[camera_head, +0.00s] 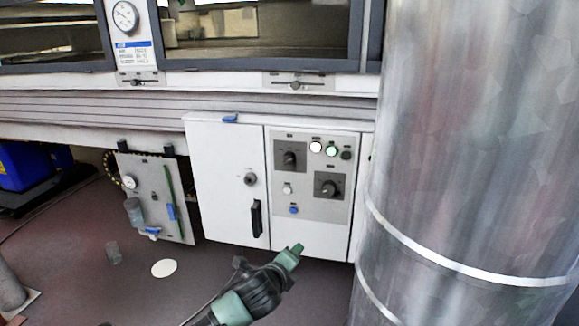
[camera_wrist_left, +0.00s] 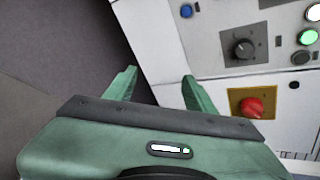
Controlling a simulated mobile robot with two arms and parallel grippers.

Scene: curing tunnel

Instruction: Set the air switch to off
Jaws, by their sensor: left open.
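The control panel (camera_head: 310,205) on the white cabinet carries two black rotary knobs, an upper left one (camera_head: 291,158) and a lower right one (camera_head: 328,186). The labels are too small to read, so I cannot tell which is the air switch or its setting. The wrist view shows a black knob (camera_wrist_left: 243,48) on a dark plate and a red knob (camera_wrist_left: 252,106) on a yellow plate. My left gripper (camera_head: 297,247) is in front of the cabinet's lower edge. In the wrist view its fingers (camera_wrist_left: 160,75) are apart and empty, short of both knobs.
A blue button (camera_head: 294,210) and indicator lights (camera_head: 331,150) share the panel. A large metal duct (camera_head: 470,150) stands close on the right. A cabinet handle (camera_head: 257,218) and a gauge board (camera_head: 155,195) are to the left. Floor below is mostly clear.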

